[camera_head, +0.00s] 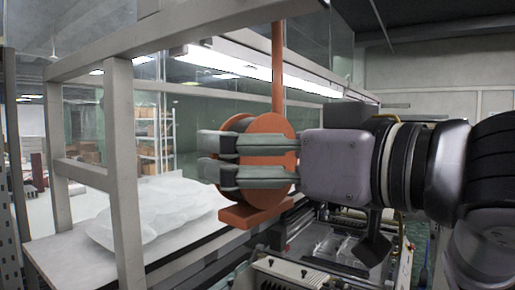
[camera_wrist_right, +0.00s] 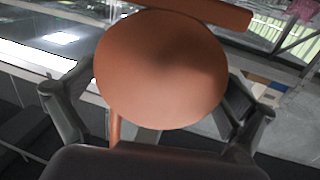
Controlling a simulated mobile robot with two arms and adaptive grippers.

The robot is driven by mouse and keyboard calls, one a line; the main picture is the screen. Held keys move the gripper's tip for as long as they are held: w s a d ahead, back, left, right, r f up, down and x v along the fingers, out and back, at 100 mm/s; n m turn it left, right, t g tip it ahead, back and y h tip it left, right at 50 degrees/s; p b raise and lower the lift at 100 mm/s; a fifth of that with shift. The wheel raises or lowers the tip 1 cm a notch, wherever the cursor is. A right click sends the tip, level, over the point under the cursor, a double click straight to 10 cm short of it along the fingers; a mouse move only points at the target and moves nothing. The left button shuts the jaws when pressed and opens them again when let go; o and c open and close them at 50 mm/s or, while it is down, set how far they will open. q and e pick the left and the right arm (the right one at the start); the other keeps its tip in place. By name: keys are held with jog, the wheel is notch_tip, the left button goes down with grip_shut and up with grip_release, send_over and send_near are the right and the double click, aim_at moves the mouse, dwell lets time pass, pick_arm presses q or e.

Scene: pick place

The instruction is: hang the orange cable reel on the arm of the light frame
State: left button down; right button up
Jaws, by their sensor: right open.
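The orange cable reel (camera_head: 255,125) shows as a round disc with a second flange behind it. It is next to an upright orange post (camera_head: 278,60) and above an orange block (camera_head: 255,213); how they join is hidden. My right gripper (camera_head: 207,158) is open, its fingers crossing in front of the reel in the head view. In the right wrist view the reel's flat face (camera_wrist_right: 160,70) fills the space between the spread fingers; I cannot tell whether they touch it. The light frame (camera_head: 120,150) has pale posts and a long top beam. My left gripper is not in view.
A crumpled translucent sheet (camera_head: 150,212) lies on a pale table inside the frame at left. Machinery (camera_head: 320,245) is below my right gripper. Shelves with boxes (camera_head: 155,125) stand in the background.

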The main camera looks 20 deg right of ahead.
jog(key=shift+f, duration=0.15)
jog(key=shift+s, duration=0.1)
jog(key=v, duration=1.1)
jog(key=shift+s+d, duration=0.3)
